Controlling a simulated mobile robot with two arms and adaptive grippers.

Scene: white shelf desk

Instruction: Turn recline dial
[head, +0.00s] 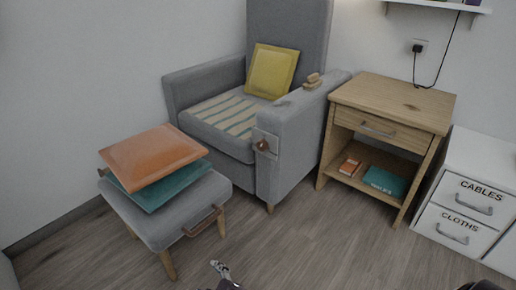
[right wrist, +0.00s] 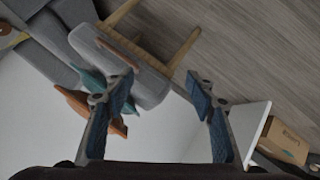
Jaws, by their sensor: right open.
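The recline dial (head: 263,146) is a small brown knob on a pale plate at the front of the grey armchair's (head: 222,148) right-hand armrest, in the head view. I cannot make out the dial in that view.
A grey footstool (head: 180,222) with orange (head: 152,155) and teal (head: 156,189) cushions stands at left. A wooden side table (head: 385,103) and white drawers (head: 468,208) stand at right. A cardboard box (right wrist: 287,140) shows in the wrist view. Floor before the chair is clear.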

